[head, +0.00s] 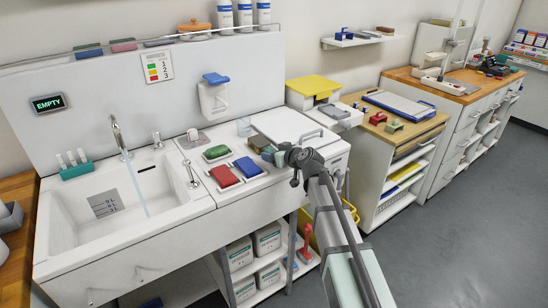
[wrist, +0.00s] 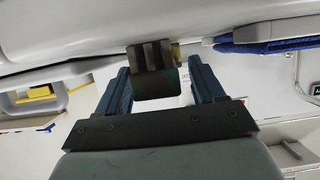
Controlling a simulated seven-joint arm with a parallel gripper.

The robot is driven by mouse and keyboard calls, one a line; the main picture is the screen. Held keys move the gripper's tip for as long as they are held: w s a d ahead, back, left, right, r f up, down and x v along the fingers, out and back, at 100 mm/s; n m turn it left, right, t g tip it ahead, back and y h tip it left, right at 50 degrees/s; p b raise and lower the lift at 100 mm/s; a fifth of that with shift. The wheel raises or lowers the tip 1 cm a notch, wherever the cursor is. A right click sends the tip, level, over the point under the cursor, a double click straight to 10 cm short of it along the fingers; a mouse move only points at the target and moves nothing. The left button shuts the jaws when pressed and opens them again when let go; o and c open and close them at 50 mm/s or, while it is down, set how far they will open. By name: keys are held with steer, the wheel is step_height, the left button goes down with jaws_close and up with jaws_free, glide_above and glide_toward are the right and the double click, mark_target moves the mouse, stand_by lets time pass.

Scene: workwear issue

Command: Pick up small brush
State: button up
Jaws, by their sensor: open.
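I cannot tell for sure which thing is the small brush. A small dark block with a grey-green face (wrist: 155,80) shows between my fingers in the wrist view, with visible space on both sides. It may be the grey-green block (head: 259,143) on the white counter in the head view, partly hidden behind my gripper. My gripper (wrist: 160,90) has two dark blue fingers, apart and holding nothing. In the head view, my gripper (head: 274,156) is at the right part of the counter, just beside that block. Its fingertips are hard to make out there.
A red pad (head: 224,176), a blue pad (head: 248,167) and a green item (head: 216,152) lie left of my gripper. The sink (head: 110,245) has running water. A white board (head: 285,128) lies behind. A yellow-lidded box (head: 313,86) stands to the right.

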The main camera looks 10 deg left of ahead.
steer(key=shift+w+a+f, duration=0.15)
steer(key=shift+w+a, duration=0.1)
steer(key=shift+c, duration=0.4)
steer(key=c, duration=1)
